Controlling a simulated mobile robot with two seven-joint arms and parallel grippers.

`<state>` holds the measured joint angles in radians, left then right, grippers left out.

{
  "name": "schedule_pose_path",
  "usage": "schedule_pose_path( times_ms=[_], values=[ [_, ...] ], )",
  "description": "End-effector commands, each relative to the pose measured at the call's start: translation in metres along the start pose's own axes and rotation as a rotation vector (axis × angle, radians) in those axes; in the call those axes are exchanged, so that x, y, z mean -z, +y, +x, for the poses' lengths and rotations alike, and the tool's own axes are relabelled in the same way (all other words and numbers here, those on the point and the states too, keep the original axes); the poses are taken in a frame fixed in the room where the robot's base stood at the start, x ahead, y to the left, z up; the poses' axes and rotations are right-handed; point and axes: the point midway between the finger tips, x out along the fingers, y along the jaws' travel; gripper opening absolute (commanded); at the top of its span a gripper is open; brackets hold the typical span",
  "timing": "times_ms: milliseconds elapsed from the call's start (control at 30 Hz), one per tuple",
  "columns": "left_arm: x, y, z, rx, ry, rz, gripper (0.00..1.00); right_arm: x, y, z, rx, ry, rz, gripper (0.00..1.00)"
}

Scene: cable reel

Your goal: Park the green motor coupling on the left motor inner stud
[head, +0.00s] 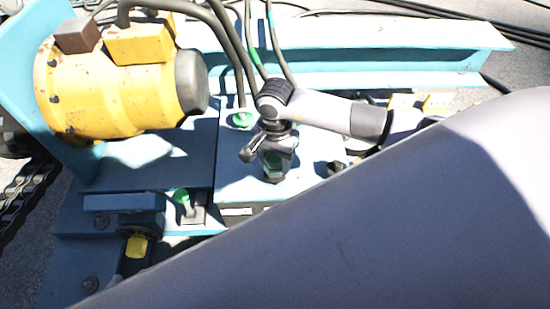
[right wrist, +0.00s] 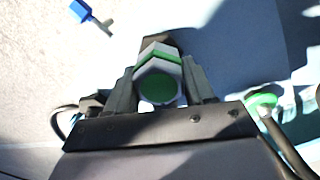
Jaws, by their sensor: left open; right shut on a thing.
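My right gripper (head: 272,160) hangs over the light blue plate, right of the yellow motor (head: 110,90) in the head view. It is shut on a hexagonal coupling (right wrist: 158,80) with a green face and green band, seen between the fingers in the right wrist view. In the head view the held coupling is small, dark and partly hidden by the fingers. I cannot tell whether it touches the plate or a stud. The left motor inner stud cannot be made out. My left gripper is not in view.
A green ring (head: 242,120) with a cable stands just left of the right gripper. Another green piece (head: 181,196) is lower left, near a yellow tag (head: 137,245). A blue-headed pin (right wrist: 88,14) shows in the right wrist view. My large grey arm link hides the lower right.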

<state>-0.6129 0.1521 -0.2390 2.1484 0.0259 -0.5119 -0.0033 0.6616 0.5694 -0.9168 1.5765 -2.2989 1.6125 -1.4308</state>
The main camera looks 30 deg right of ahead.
Motion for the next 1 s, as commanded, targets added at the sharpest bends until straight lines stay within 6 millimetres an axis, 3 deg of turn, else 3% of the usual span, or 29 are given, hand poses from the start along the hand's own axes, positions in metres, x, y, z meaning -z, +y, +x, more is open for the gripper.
schedule_pose_path(
  times_ms=[867,900,1000],
  values=[
    [-0.005,-0.004,0.005,0.006,0.009,0.002,0.43,-0.001,-0.001,0.01,0.002,0.0,0.0,0.17],
    [-0.005,-0.004,0.004,0.006,0.01,0.002,0.43,-0.001,-0.001,0.01,0.002,0.0,0.0,0.56],
    [-0.004,-0.004,0.004,0.006,0.01,0.002,0.43,-0.001,-0.001,0.009,0.002,-0.001,0.0,0.83]
  ],
)
